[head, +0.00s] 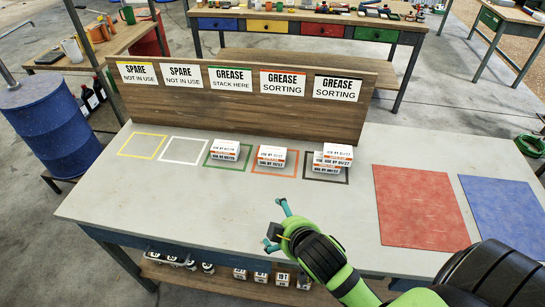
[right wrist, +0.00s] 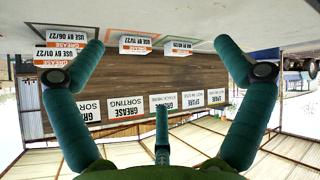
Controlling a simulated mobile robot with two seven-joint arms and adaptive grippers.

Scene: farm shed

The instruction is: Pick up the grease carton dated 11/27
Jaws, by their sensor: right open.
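White grease cartons with orange bands stand on the grey table in three outlined squares. The cartons in the orange square (head: 271,157) are stacked; the middle carton in the right wrist view (right wrist: 136,45) seems to read 11/27. Cartons in the black square (head: 337,153) are piled unevenly; their labels in the right wrist view (right wrist: 62,35) seem to read 06/27 and 01/27. Cartons in the green square (head: 225,149) have dates too small to read surely. My right gripper (head: 275,224) is open and empty, in front of the orange and black squares. My left gripper is out of view.
A wooden sign board (head: 240,103) stands behind the cartons. The yellow square (head: 143,145) and white square (head: 184,150) are empty. A red mat (head: 420,205) and blue mat (head: 505,207) lie bare at right. The table front is clear.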

